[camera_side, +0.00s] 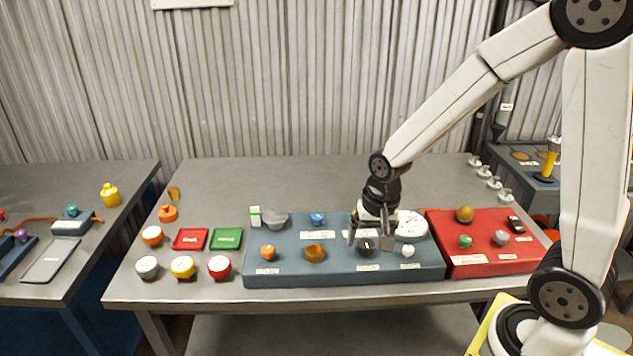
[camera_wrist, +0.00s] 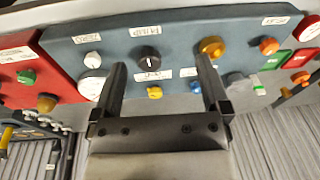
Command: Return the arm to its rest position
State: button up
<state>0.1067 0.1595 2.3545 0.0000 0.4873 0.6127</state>
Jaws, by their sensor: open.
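My gripper (camera_side: 372,240) hangs from the arm, pointing down over the right part of the blue-grey panel (camera_side: 338,270). In the wrist view my gripper (camera_wrist: 158,65) shows two dark fingers spread apart with nothing held between them. A black knob (camera_wrist: 149,55) lies between the fingertips in that view, and a yellow knob (camera_wrist: 154,92) shows nearer the palm. In the side view the black knob (camera_side: 366,246) is partly hidden by the fingers. Whether the fingers touch it cannot be told.
A white gauge (camera_side: 411,226) stands right beside the gripper. The red panel (camera_side: 482,263) with several knobs lies to the right. Red (camera_side: 190,239) and green (camera_side: 226,239) plates and several round buttons are left. The back of the grey table (camera_side: 290,180) is clear.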

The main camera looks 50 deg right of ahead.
jog(key=shift+s+a+n+t, duration=0.15)
jog(key=shift+s+a+n, duration=0.55)
jog(key=shift+n, duration=0.65)
jog(key=shift+s+a+n+t, duration=0.2)
jog(key=shift+s+a+n, duration=0.25)
jog(key=shift+s+n, duration=0.65)
jog(key=shift+s+a+n+t, duration=0.15)
jog(key=shift+s+a+n, duration=0.4)
jog(key=shift+n, duration=1.1)
jog(key=shift+w+r, duration=0.1)
jog(key=shift+w, duration=0.05)
jog(key=n+g, duration=0.1)
jog(key=g, duration=0.2)
send_over(366, 243)
jog(key=shift+f, duration=0.7)
jog(key=shift+f, duration=3.9)
